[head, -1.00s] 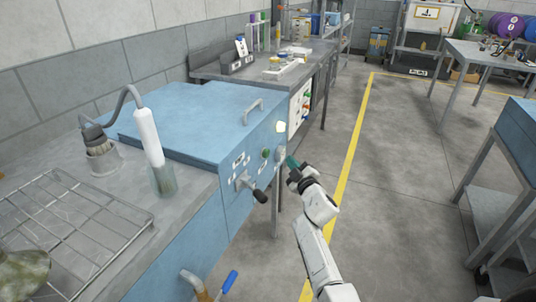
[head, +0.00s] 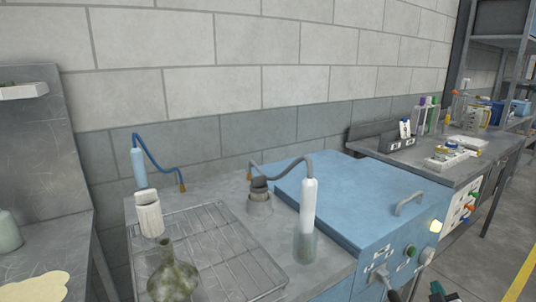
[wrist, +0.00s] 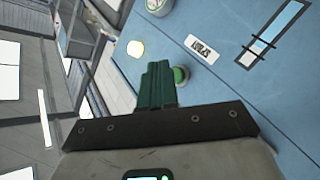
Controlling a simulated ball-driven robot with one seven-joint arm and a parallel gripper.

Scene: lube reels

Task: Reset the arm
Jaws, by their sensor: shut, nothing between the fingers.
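My gripper (head: 438,290) shows only in part at the bottom right edge of the head view, in front of the blue machine (head: 385,205). In the wrist view its green fingers (wrist: 157,83) are together and hold nothing. Beyond them are the machine's blue front panel (wrist: 225,85), a green round button (wrist: 181,75) and a lit pale lamp (wrist: 135,49). I cannot tell whether the fingers touch the panel. Most of the arm is outside the head view.
A wire rack (head: 215,250) lies on the grey counter, with a murky flask (head: 174,275) and a white cylinder (head: 149,213) on it. A clear-and-white tube (head: 307,215) stands beside the machine. Open floor (head: 500,250) shows at the right.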

